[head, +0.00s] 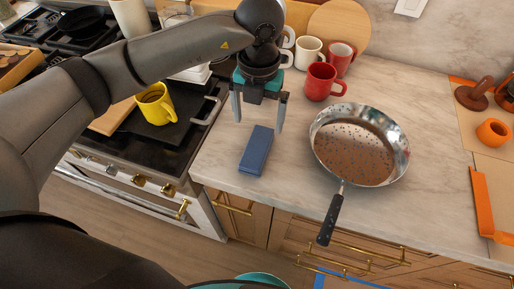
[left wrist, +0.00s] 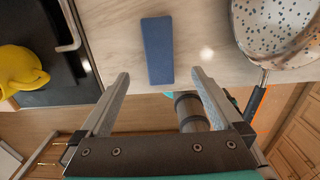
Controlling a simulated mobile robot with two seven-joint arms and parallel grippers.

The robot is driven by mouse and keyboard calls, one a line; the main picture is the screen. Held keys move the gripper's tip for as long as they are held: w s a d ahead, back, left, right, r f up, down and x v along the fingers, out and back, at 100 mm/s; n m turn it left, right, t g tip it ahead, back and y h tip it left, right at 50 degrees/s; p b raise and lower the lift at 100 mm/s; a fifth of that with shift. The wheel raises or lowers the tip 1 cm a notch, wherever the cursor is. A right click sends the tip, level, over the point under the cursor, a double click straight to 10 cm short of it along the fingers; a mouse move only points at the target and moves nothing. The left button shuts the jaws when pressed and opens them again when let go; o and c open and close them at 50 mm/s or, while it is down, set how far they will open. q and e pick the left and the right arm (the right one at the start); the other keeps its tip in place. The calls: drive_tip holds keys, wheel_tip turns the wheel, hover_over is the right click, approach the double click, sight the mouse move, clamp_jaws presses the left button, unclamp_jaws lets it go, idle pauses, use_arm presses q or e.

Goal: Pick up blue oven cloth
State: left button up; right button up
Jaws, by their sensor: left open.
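The blue oven cloth (head: 257,151) is a folded, flat blue rectangle lying on the marble counter near its front edge. It also shows in the left wrist view (left wrist: 158,50), beyond and between my fingertips. My left gripper (head: 258,124) is open and empty, with its fingers pointing down above the counter, just behind the cloth in the head view. In the left wrist view its two fingers (left wrist: 161,74) are spread wider than the cloth and do not touch it. My right gripper is not seen.
A steel frying pan (head: 352,147) stands right of the cloth, its black handle over the counter edge. Red mugs (head: 322,82) and a white mug (head: 307,53) stand behind. The stove (head: 147,131) with a yellow mug (head: 157,101) lies left. Counter around the cloth is bare.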

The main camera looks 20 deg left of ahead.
use_arm(q)
hover_over(257, 146)
wheel_tip(257, 146, down, 5)
drive_tip(key=shift+d+f, duration=0.1)
drive_tip(key=shift+f, duration=2.85)
drive_tip(key=c, duration=1.3)
drive_tip(key=shift+r, duration=0.15)
wheel_tip(257, 146, up, 20)
drive_tip(key=shift+f+p, duration=0.1)
drive_tip(key=shift+p, duration=0.25)
